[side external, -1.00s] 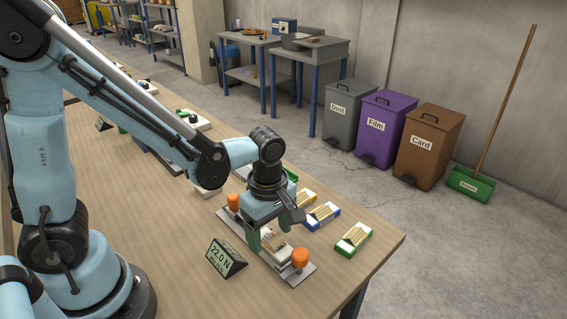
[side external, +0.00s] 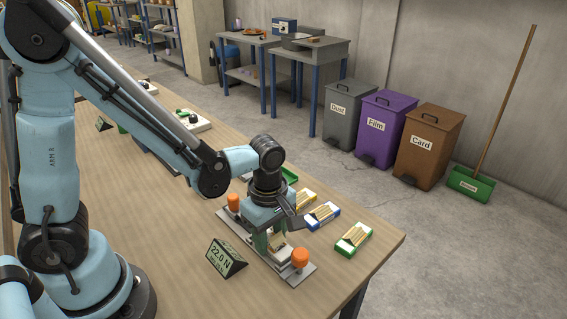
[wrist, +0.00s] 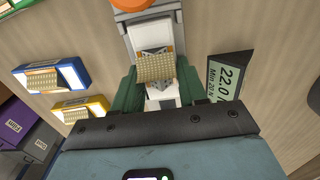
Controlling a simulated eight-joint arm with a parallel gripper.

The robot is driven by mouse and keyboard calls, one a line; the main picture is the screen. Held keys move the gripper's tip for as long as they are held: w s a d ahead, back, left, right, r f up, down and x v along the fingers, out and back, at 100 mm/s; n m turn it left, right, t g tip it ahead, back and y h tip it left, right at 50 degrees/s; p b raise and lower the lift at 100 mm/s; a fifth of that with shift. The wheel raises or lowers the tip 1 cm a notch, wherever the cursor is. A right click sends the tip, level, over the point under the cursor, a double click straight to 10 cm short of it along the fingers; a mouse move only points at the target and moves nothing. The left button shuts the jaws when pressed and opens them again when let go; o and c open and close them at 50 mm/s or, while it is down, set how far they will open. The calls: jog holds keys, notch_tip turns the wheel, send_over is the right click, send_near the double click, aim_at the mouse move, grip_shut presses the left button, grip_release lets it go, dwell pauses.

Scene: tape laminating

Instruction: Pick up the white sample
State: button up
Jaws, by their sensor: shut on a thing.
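The white sample (wrist: 150,37) is a pale strip with a tan woven patch (wrist: 156,68) across its middle, seen between my green fingers in the wrist view. My gripper (side external: 270,243) is shut on the sample, with one green finger on each side. The sample is at a grey metal fixture plate (side external: 303,274) that has an orange knob (side external: 300,257) at the near end and another orange knob (side external: 234,202) at the far end. In the side view my fingers hide most of the sample. I cannot tell whether it still touches the plate.
A black display (side external: 226,258) reading 22.0 N stands just left of the fixture. Green (side external: 353,239), blue (side external: 322,216) and yellow (side external: 303,199) boxes with tan patches lie to its right. The table's right edge is close beyond them. Bare wood lies left of the display.

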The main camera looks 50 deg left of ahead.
aim_at(271, 236)
notch_tip(271, 236, up, 9)
jog(key=shift+r, duration=0.1)
jog(key=w+a+m, duration=1.5)
jog(key=a+m, duration=0.1)
jog(key=m, duration=0.2)
jog(key=shift+w+d+f, duration=0.1)
jog(key=shift+f, duration=1.9)
jog(key=shift+w+d+f, duration=0.1)
jog(key=shift+f, duration=1.9)
jog(key=shift+f, duration=0.75)
